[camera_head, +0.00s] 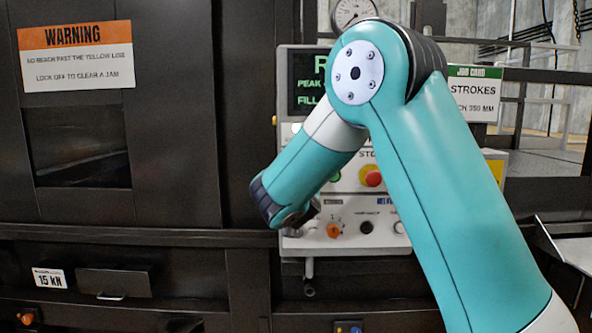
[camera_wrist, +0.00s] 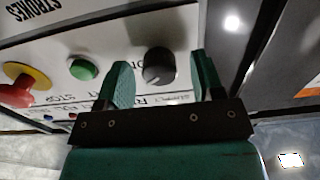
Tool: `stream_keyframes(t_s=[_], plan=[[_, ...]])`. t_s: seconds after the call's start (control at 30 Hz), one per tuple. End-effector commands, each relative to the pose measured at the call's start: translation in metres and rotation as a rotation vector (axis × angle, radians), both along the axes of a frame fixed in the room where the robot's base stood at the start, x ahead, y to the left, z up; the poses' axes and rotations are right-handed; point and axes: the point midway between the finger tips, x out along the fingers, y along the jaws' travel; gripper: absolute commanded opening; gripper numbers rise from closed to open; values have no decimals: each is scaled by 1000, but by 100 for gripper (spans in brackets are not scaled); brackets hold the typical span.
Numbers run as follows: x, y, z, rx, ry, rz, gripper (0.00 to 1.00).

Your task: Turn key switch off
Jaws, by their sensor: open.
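A round black knob (camera_wrist: 159,67) on the pale control panel appears to be the key switch. It lies between the two fingers of my gripper (camera_wrist: 160,62) in the wrist view, with printed lettering beside it, partly readable as "ON" and "SUPPLY". My gripper is open, one finger on each side of the knob with a gap visible on both sides. I cannot tell how deep the fingertips reach. In the head view my arm covers this part of the control panel (camera_head: 293,68), and the knob is hidden there.
A green button (camera_wrist: 83,68) and a red mushroom button (camera_wrist: 18,86) on yellow sit beside the knob. In the head view an orange selector (camera_head: 334,231) and a black knob (camera_head: 367,228) sit lower on the panel. A warning sign (camera_head: 75,55) is on the dark machine.

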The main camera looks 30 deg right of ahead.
Motion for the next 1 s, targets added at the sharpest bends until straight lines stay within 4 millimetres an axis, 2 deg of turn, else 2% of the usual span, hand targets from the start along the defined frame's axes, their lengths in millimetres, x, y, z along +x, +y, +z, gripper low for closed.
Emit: stream_keyframes(t_s=[0.37, 0.47, 0.6, 0.67, 1.0], plan=[[7, -4, -1, 1, -1, 2, 61], [6, -4, -1, 1, -1, 2, 43], [6, -3, -1, 1, -1, 2, 12], [7, 3, -1, 0, 0, 5, 12], [7, -2, -1, -46, 30, 5, 12]])
